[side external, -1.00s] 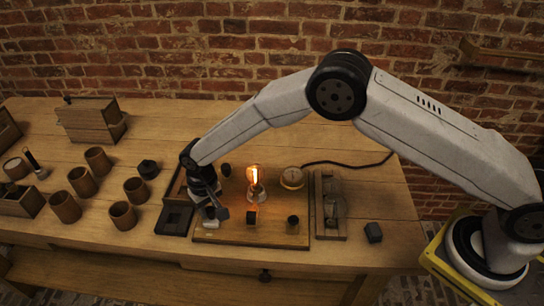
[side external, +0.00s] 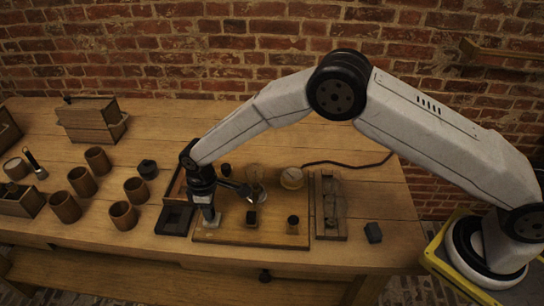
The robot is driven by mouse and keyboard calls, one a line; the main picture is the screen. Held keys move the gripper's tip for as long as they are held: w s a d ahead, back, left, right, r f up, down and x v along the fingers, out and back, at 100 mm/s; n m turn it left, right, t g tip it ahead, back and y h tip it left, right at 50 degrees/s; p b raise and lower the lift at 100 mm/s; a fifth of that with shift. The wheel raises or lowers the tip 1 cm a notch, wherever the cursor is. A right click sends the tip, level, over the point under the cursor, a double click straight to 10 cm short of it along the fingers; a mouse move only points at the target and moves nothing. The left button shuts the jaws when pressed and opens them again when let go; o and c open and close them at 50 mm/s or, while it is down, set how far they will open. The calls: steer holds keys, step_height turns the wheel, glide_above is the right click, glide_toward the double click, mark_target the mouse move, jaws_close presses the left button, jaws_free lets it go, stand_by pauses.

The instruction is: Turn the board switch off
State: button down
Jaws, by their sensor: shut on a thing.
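The wooden board (side external: 265,234) lies near the table's front edge. My gripper (side external: 209,216) points down over the board's front left corner. It is shut on the board switch, whose pale base (side external: 211,224) shows under the fingers. The fingers and wrist hide most of the switch, so its exact setting cannot be read. A dark part with a bright end sticks out to the right of my wrist. The glass bulb (side external: 256,187) on the board is dark. A round pale-faced gauge (side external: 292,178) stands behind and right of it.
Two dark posts (side external: 293,224) (side external: 252,218) stand on the board. A dark square tray (side external: 174,221) and several brown jars (side external: 123,215) are to the left. A cable runs behind.

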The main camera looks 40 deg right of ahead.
steer(key=shift+n, duration=0.8)
steer(key=shift+c, duration=1.8)
jaws_free()
steer(key=shift+r, duration=3.95)
